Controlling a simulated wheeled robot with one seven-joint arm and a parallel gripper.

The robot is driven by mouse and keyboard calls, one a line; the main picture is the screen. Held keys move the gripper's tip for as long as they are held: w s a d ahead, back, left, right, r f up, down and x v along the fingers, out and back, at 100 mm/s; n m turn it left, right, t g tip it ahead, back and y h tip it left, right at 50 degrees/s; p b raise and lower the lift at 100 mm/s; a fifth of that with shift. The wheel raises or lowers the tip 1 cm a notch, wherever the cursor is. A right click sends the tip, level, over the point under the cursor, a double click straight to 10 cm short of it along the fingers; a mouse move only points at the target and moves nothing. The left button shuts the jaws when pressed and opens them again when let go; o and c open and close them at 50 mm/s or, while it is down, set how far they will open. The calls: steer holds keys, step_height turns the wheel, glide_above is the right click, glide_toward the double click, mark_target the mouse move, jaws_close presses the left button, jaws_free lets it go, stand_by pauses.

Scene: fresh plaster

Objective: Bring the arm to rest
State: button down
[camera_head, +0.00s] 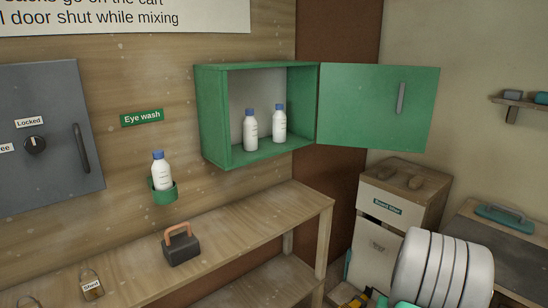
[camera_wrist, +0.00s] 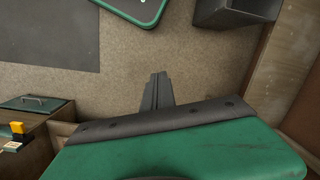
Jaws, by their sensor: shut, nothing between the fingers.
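My gripper (camera_wrist: 158,80) shows in the wrist view, with its dark fingers together and nothing between them. It hangs over open floor (camera_wrist: 185,60) and touches nothing that I can see. In the head view the white rounded segments of my arm (camera_head: 445,270) are at the lower right, and the fingers cannot be made out there.
An open green cabinet (camera_head: 255,155) holds two white bottles, its door (camera_head: 375,105) swung out right. Another bottle (camera_head: 161,172) stands in a green wall holder. A wooden bench (camera_head: 245,232) carries a dark block (camera_head: 182,250) and padlocks. A dust-filter box (camera_head: 385,210) stands near my arm.

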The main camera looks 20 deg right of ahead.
steer(key=s+a+r+n+p, duration=0.1)
steer(key=s+a+r+n, duration=0.1)
steer(key=a+r, duration=0.5)
steer(key=s+a+r+n+p, duration=0.1)
steer(key=s+a+r+n, duration=0.1)
steer(key=a, duration=0.9)
steer(key=w+a+r+n+t+h+p, duration=0.1)
steer(key=w+a+r+n+t+p, duration=0.2)
steer(key=a+r, duration=1)
steer(key=w+a+n, duration=0.1)
steer(key=w+n, duration=0.1)
steer(key=n, duration=0.1)
steer(key=shift+a+r+t+h, duration=0.3)
steer(key=shift+r, duration=0.1)
steer(key=shift+w, duration=0.1)
